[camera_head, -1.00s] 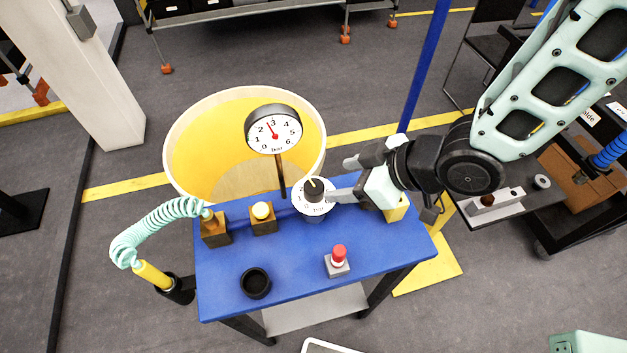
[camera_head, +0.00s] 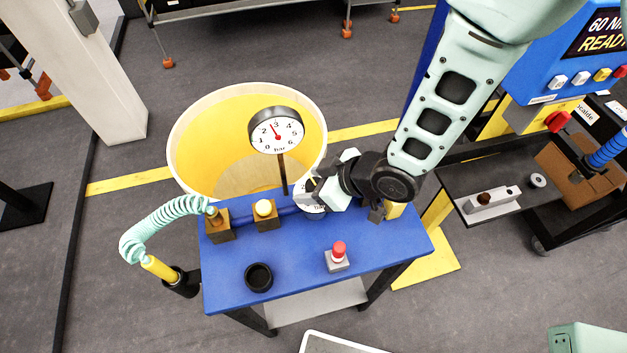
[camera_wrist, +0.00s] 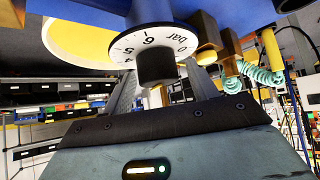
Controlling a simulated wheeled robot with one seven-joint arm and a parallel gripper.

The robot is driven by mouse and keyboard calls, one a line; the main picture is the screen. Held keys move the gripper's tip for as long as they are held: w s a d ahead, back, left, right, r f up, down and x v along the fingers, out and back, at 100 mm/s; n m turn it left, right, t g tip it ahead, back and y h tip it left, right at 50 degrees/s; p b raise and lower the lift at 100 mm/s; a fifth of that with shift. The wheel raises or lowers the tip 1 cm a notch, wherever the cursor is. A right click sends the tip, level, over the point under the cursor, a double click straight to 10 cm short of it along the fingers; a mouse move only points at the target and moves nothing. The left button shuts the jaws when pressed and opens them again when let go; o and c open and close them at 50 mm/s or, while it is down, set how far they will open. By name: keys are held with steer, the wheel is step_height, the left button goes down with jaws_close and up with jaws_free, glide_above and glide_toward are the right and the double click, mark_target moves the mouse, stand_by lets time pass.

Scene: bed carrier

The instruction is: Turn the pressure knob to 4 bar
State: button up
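The pressure knob is a black cylinder (camera_wrist: 156,68) on a white dial (camera_wrist: 118,47) marked with numbers and "bar". In the head view the white dial (camera_head: 309,209) is mostly hidden by my gripper (camera_head: 311,187). In the wrist view my two fingers (camera_wrist: 163,88) stand on either side of the black knob, and gaps show beside it, so the gripper looks open around it. Contact cannot be made out. The round gauge (camera_head: 276,132) stands on a post behind the knob; its red needle points up-left, between 2 and 3.
The blue table (camera_head: 300,250) also carries a red push button (camera_head: 338,252), a black ring-shaped cup (camera_head: 258,277), a white-domed button (camera_head: 264,208) and a coiled teal hose (camera_head: 165,225). A large yellow-lined tub (camera_head: 205,150) stands behind. The table's front is partly clear.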

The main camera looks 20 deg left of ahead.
steer(key=c, duration=0.9)
steer(key=shift+b, duration=0.45)
steer(key=m+t+b, duration=0.1)
steer(key=m+b, duration=0.1)
steer(key=shift+f+b, duration=0.2)
steer(key=shift+b, duration=0.1)
steer(key=m+t+h+b, duration=0.1)
steer(key=m+t+b, duration=0.1)
steer(key=shift+m, duration=0.3)
steer(key=m+t+h, duration=0.2)
steer(key=m, duration=0.1)
steer(key=shift+r+m, duration=0.3)
steer(key=shift+r, duration=0.05)
steer(key=shift+r+m+t+h+p, duration=0.1)
steer(key=shift+m+t+h+p, duration=0.5)
steer(key=shift+m+h+p, duration=0.3)
steer(key=shift+w+d+m+h+p, duration=0.1)
steer(key=shift+m+h+p, duration=0.4)
steer(key=shift+m+p, duration=0.35)
steer(key=shift+f+t, duration=0.2)
steer(key=shift+t, duration=0.1)
